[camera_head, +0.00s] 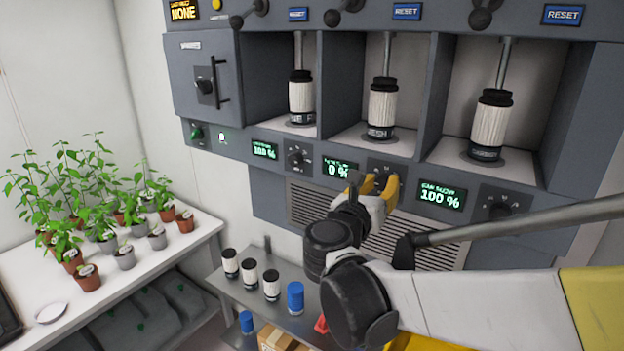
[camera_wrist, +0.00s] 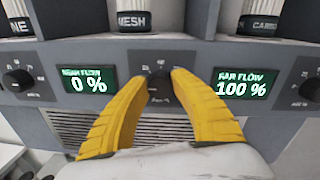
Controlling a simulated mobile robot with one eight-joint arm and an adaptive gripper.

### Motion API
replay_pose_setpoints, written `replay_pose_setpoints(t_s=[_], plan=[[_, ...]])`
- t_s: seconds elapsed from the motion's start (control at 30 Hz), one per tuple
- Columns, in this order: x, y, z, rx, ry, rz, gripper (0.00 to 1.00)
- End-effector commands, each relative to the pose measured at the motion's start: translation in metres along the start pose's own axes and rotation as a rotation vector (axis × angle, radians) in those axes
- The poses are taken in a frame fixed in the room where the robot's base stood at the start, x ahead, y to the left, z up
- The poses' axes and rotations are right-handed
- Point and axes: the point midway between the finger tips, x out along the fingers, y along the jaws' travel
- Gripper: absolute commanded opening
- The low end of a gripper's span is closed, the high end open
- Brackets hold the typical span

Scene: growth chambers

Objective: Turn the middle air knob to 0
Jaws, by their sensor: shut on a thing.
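The middle air knob (camera_wrist: 158,84) sits on the grey panel below the middle bay, and my gripper's yellow fingers partly hide it. My gripper (camera_head: 376,184) is shut on this knob, with one finger on each side; it also shows in the wrist view (camera_wrist: 158,80). The green display (camera_head: 340,169) to the left of the middle knob reads 0 %, and it reads the same in the wrist view (camera_wrist: 88,79). The knob's pointer is hidden between the fingers.
The right display (camera_head: 440,195) reads 100 %, with the right knob (camera_head: 501,210) beside it. The left knob (camera_head: 296,157) is next to a display (camera_head: 264,150). Canisters stand in the bays above. A vent grille (camera_head: 312,205) lies below the panel. Potted plants stand at the left.

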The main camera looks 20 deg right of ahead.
Motion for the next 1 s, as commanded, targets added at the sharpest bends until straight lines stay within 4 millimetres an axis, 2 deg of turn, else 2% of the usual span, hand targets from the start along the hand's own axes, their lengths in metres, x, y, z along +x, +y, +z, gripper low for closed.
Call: replay_pose_setpoints(t_s=[0.47, 0.5, 0.57, 0.87, 1.0], plan=[[0.001, 0.0, 0.002, -0.015, -0.002, -0.001, 0.0], [0.001, 0.0, 0.002, -0.015, -0.002, -0.001, 0.38], [0.001, 0.0, 0.002, -0.014, -0.002, -0.001, 0.53], [-0.001, 0.0, 0.001, -0.013, -0.001, 0.0, 0.53], [-0.013, 0.001, 0.001, -0.013, -0.001, 0.003, 0.53]])
